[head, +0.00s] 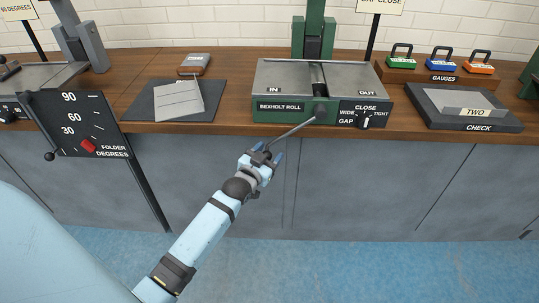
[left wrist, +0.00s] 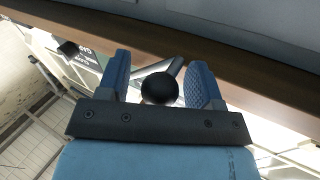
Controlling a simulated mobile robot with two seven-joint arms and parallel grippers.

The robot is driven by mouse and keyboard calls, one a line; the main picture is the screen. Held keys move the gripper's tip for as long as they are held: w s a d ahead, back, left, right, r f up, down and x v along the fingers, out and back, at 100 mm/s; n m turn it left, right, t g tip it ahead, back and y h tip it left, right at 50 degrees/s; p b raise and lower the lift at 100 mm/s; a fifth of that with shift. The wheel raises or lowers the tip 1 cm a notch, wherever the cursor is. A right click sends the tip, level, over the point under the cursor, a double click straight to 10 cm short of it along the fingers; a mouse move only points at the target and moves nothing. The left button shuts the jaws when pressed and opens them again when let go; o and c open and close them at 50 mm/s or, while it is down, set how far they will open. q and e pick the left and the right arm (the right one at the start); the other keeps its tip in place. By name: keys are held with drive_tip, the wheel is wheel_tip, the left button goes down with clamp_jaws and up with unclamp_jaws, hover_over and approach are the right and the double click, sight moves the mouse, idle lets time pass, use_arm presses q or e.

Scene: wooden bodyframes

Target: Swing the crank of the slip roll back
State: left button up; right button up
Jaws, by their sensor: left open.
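The slip roll (head: 272,104), labelled "BEXHOLT ROLL", stands on the bench in the head view. Its crank (head: 297,129) is a grey arm from the hub at the front, slanting down to the left past the bench edge. My left gripper (head: 266,157) is at the lower end of the crank. In the left wrist view the black ball knob (left wrist: 160,88) of the crank lies between the two blue fingers of my open left gripper (left wrist: 163,85), with gaps at the sides. My right gripper is not in view.
The gap dial (head: 366,121) is right of the crank. A folder panel (head: 77,123) with a lever is at the left, and a dark mat (head: 140,106) with a sheet lies between. A check block (head: 463,108) and several gauges are at right. The space before the bench is free.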

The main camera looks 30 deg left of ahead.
use_arm(q)
drive_tip(key=shift+w, duration=0.3)
drive_tip(key=c, duration=1.1)
drive_tip(key=shift+f, duration=0.1)
drive_tip(key=shift+f, duration=0.1)
